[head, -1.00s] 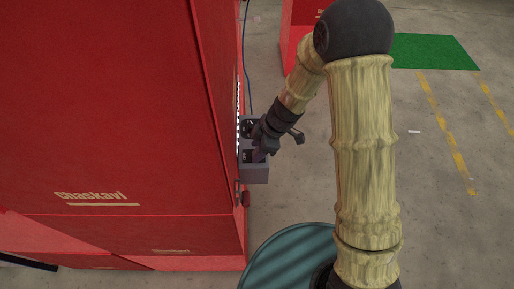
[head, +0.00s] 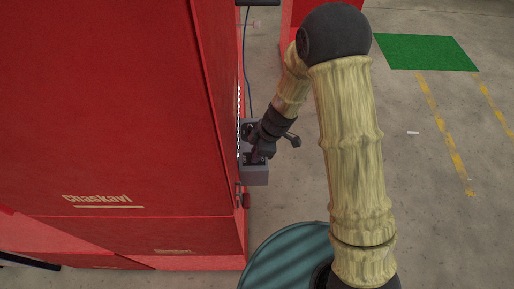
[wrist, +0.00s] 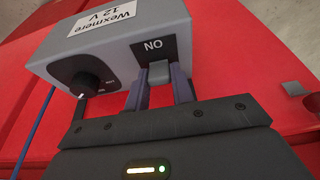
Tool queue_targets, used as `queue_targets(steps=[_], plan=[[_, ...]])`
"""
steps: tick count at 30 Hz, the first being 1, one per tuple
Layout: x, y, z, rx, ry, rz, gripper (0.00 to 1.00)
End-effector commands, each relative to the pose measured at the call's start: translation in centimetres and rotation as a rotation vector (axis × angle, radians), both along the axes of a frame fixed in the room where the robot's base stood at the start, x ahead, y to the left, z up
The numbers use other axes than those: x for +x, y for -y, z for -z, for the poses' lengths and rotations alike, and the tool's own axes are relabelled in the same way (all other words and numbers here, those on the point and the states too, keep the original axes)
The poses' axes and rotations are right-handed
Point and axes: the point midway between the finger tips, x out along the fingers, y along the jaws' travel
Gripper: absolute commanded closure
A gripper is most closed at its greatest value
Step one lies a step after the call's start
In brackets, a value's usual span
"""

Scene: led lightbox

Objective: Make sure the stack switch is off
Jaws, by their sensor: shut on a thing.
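A grey control box (head: 257,176) is fixed to the side of the red cabinet. In the wrist view the box (wrist: 180,20) appears upside down, with a "Wexmere 12 V" label, a black knob (wrist: 85,83) and a black plate (wrist: 168,47) whose letters read "NO" here, so "ON" upright. A small grey switch lever (wrist: 160,72) stands out at this plate. My gripper (wrist: 160,90) is shut on the lever, one finger on each side. The lever's outer end is partly hidden by the gripper. In the head view my gripper (head: 258,152) is against the box, its fingertips hard to make out.
The red cabinet (head: 110,110) marked "Chaskavi" fills the left. Concrete floor (head: 440,220) is open to the right, with a green mat (head: 427,52).

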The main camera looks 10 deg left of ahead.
Motion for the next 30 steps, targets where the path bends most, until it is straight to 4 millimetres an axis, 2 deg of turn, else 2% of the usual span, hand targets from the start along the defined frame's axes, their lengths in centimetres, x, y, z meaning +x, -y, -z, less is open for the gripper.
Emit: queue_targets(steps=[1,19,20,23,30], plan=[[-0.10,-0.18,-0.61,-0.014,0.001,-0.001,0.99],[-0.05,-0.24,-0.14,-0.071,0.022,-0.003,0.99],[-0.05,-0.23,-0.14,-0.071,0.022,-0.003,0.74],[-0.04,-0.22,-0.13,-0.071,0.022,-0.003,0.55],[-0.07,-0.20,-0.12,-0.071,0.021,-0.002,0.55]])
